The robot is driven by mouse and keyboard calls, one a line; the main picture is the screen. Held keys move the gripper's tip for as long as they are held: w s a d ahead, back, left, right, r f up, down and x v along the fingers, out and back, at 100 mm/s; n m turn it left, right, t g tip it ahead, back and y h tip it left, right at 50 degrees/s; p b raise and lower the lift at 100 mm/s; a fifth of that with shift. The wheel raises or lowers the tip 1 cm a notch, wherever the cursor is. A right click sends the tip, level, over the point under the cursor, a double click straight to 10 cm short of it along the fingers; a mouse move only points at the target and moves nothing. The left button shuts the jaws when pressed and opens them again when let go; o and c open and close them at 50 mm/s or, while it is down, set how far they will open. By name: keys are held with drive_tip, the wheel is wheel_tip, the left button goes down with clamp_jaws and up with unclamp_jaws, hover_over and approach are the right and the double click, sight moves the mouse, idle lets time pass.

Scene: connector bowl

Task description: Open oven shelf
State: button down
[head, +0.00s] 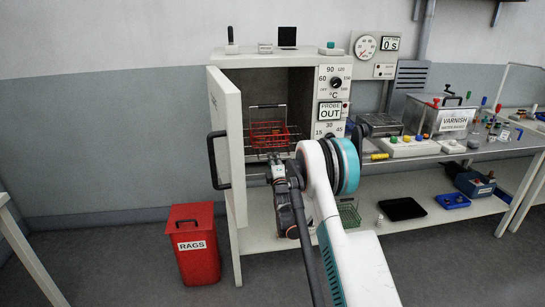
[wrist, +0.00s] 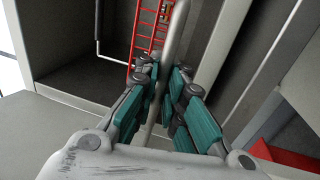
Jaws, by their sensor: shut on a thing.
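The oven (head: 307,85) stands with its white door (head: 228,135) swung open to the left. Inside is the wire oven shelf (head: 256,152), with a red wire basket (head: 268,134) on it. My gripper (head: 276,165) is at the front of the shelf, in the oven opening. In the wrist view my gripper (wrist: 163,78) has its teal-padded fingers closed around a grey metal bar (wrist: 178,30), which looks like part of the shelf. The red basket (wrist: 147,32) shows just beyond the fingers. My arm hides the right front of the shelf in the head view.
The door's black handle (head: 214,160) sticks out to the left of my gripper. A red rags bin (head: 195,245) stands on the floor at left. The bench (head: 405,152) at right carries a varnish bath (head: 450,116) and connectors. Open floor lies in front.

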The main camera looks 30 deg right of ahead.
drive_tip(key=shift+r+v, duration=0.2)
drive_tip(key=shift+v, duration=1.1)
drive_tip(key=shift+r+v, duration=0.2)
drive_tip(key=shift+v, duration=1.1)
drive_tip(key=shift+s, duration=0.1)
drive_tip(key=c, duration=1.7)
unclamp_jaws()
drive_tip(key=v, duration=0.7)
drive_tip(key=shift+s, duration=0.2)
drive_tip(key=shift+a+f, duration=0.1)
drive_tip(key=shift+f, duration=0.05)
